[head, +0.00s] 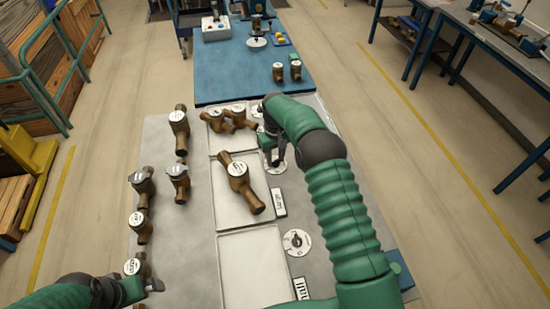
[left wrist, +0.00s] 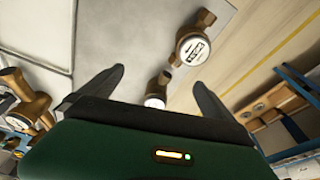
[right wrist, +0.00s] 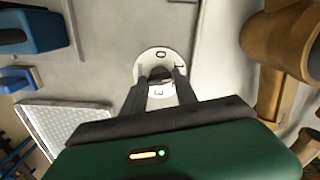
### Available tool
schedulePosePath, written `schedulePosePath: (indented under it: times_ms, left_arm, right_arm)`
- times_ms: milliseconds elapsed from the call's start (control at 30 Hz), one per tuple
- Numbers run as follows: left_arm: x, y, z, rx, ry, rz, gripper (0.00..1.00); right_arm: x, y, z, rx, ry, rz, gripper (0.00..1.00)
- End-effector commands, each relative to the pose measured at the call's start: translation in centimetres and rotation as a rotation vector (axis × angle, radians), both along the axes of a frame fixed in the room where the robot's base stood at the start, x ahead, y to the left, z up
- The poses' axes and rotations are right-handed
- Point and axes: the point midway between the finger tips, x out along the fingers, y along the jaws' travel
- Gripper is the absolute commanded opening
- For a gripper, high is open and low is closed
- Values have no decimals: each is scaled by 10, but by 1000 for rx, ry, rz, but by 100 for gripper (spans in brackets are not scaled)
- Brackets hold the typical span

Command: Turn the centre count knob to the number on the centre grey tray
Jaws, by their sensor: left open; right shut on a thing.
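The centre grey tray (head: 228,212) holds one brass meter (head: 240,180) with a white face. A small white plate (head: 279,202) stands at its right edge; its marking is too small to read. The centre count knob's white dial (head: 277,168) is right of the tray, partly hidden by my right gripper (head: 272,150). In the right wrist view the dial (right wrist: 146,62) shows 0, 1 and 3, and my right fingers are closed on the dark knob at its middle. My left gripper (head: 145,288) is open, low at the left, beside a brass meter (head: 136,266).
Several brass meters stand left of the trays, including one (head: 140,222). The near tray (head: 255,270) is empty; the far tray holds meters (head: 238,113). Another dial (head: 296,241) and plate (head: 300,288) lie at the near right. A blue table (head: 230,78) adjoins behind.

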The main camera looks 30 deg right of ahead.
Motion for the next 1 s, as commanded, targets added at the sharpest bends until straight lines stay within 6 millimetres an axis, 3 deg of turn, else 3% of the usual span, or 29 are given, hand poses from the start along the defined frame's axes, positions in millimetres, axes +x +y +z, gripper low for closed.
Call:
schedulePosePath:
  times_ms: [400, 967, 1000]
  left_arm:
    - [0, 0, 0, 0, 0, 0, 100]
    - [0, 0, 0, 0, 0, 0, 100]
    - [0, 0, 0, 0, 0, 0, 100]
  right_arm:
    - [4, -2, 5, -5, -15, 208, 0]
    - [4, -3, 6, -7, -16, 241, 0]
    - [4, -3, 6, -7, -16, 241, 37]
